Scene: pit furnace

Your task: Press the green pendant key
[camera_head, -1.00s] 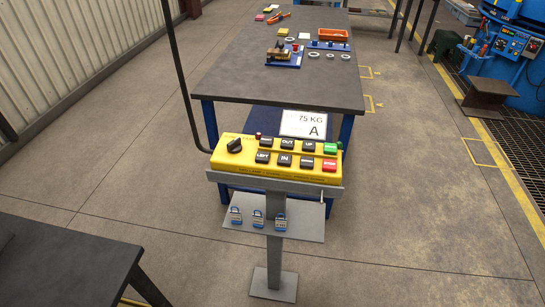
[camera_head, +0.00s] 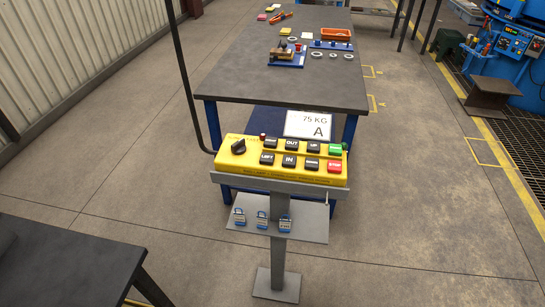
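The green pendant key (camera_head: 335,149) is at the top right corner of the yellow pendant box (camera_head: 225,162), directly above the red STOP key (camera_head: 334,167). Black keys marked LEFT, IN, OUT and UP sit to its left, with a black rotary knob (camera_head: 238,147) at the left end. The box rests on a grey stand (camera_head: 278,250). Neither of my grippers shows in the head view.
Several blue padlocks (camera_head: 262,220) are on the stand's lower shelf (camera_head: 310,225). Behind the box are a "75 KG A" sign (camera_head: 308,124) and a dark workbench (camera_head: 300,90) with parts. A dark table (camera_head: 70,260) is at the lower left. Open floor (camera_head: 430,200) lies right.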

